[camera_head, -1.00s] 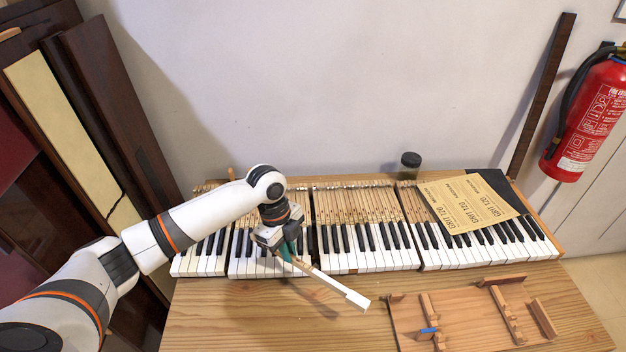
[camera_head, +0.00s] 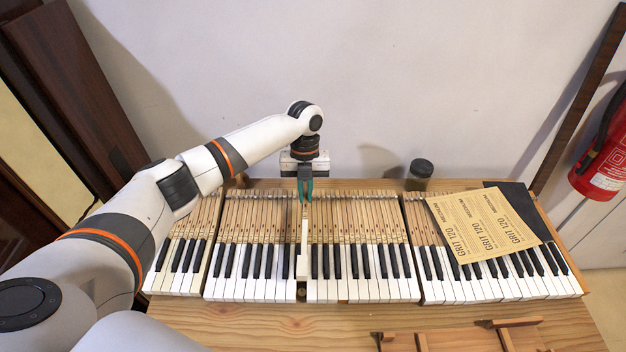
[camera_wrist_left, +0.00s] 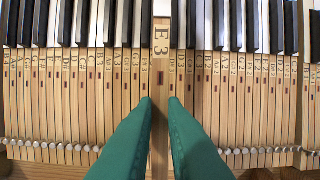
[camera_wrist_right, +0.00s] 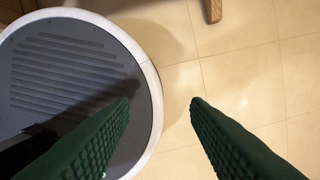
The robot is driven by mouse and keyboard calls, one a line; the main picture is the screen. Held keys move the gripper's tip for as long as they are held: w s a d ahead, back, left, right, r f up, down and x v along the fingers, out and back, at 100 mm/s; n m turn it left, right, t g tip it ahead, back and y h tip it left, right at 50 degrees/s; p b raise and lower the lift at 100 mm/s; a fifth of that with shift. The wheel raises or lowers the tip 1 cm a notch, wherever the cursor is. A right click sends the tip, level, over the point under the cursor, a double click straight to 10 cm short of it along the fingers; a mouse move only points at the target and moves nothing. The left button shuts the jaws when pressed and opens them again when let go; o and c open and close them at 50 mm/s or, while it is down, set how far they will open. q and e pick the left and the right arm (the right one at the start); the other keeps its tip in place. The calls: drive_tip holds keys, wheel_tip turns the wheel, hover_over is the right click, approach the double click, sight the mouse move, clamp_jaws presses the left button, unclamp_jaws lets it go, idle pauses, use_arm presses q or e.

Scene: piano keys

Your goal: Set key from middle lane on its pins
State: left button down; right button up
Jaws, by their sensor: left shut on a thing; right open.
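The key (camera_head: 304,247) is a pale wooden stick with a white front block, marked E 3 in the left wrist view (camera_wrist_left: 161,48). My left gripper (camera_head: 305,199) is shut on its rear wooden part, with the green fingers (camera_wrist_left: 160,102) on either side. The key points toward the front, in line with a narrow dark gap (camera_head: 301,292) in the row of white keys, and appears raised above its neighbours. The pins under it are hidden. My right gripper (camera_wrist_right: 160,102) is open and empty above the floor, out of the head view.
Neighbouring keys (camera_head: 255,262) stand close on both sides. Sandpaper sheets (camera_head: 482,222) lie on the right keys, and a dark jar (camera_head: 419,170) stands behind. The wooden rack (camera_head: 460,341) is at the front right, partly cut off. Bare table (camera_head: 240,325) lies in front.

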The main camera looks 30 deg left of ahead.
sight(304, 205)
use_arm(q)
drive_tip(key=b+x, duration=0.4)
drive_tip(key=shift+s+a, duration=0.1)
drive_tip(key=shift+a, duration=0.05)
drive_tip(key=shift+f, duration=0.4)
drive_tip(key=shift+f+b, duration=0.3)
drive_tip(key=shift+b, duration=0.25)
drive_tip(key=shift+f, duration=0.55)
drive_tip(key=shift+f+b, duration=0.2)
drive_tip(key=shift+b, duration=0.15)
use_arm(e)
drive_tip(key=s+f, duration=0.3)
drive_tip(key=f, duration=0.3)
drive_tip(key=shift+s+d, duration=0.3)
drive_tip(key=shift+d, duration=0.1)
drive_tip(key=shift+a+r, duration=0.15)
drive_tip(key=shift+a, duration=0.05)
use_arm(q)
drive_tip(key=shift+p, duration=0.65)
use_arm(e)
drive_tip(key=shift+w+d+r, duration=0.15)
drive_tip(key=shift+r, duration=0.35)
use_arm(q)
drive_tip(key=shift+f+b, duration=0.35)
drive_tip(key=shift+f, duration=0.2)
use_arm(e)
drive_tip(key=shift+f, duration=0.35)
